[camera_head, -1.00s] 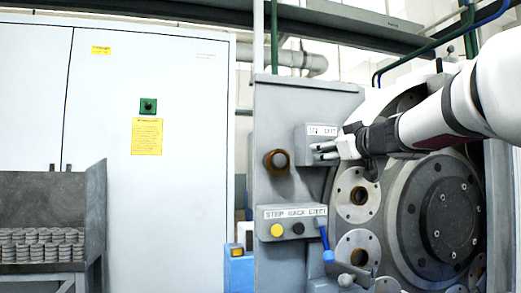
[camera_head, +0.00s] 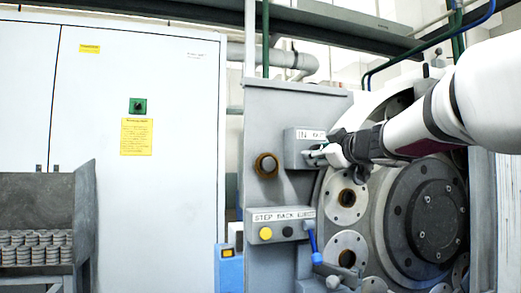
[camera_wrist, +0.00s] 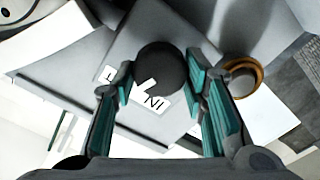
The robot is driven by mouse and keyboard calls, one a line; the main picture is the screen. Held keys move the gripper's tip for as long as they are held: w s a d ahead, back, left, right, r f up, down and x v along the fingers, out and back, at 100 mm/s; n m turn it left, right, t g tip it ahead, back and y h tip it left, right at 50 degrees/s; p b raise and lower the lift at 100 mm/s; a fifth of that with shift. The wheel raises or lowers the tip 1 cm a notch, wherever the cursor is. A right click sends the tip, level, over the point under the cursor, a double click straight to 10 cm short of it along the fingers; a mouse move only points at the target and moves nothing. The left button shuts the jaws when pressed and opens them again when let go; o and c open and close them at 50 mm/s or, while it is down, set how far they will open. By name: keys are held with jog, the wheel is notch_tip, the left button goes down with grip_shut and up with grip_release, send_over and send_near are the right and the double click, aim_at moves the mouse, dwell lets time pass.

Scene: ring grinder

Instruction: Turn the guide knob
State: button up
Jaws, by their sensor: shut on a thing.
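A round black knob (camera_wrist: 160,68) sits on the grey box (camera_head: 293,148) labelled IN and OUT on the machine's front panel. In the wrist view it lies between my two teal-padded fingers, which press its sides. My gripper (camera_head: 314,155) reaches the box from the right in the head view and is shut on the knob. The gripper also shows in the wrist view (camera_wrist: 158,80). In the head view my fingers hide most of the knob.
A dark knob with a brown ring (camera_head: 267,165) is left of the box. Below is a STEP BACK panel (camera_head: 282,214) with yellow and black buttons and a blue lever (camera_head: 313,243). A large round grinder plate (camera_head: 436,222) stands at the right, close to my arm.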

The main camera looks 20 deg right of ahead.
jog(key=n, duration=1)
jog(key=shift+a+f+n, duration=0.15)
jog(key=shift+f+n, duration=0.05)
jog(key=shift+n, duration=0.1)
dwell(0.4)
jog(key=o, duration=1.1)
jog(key=shift+o, duration=0.2)
jog(key=s, duration=1.2)
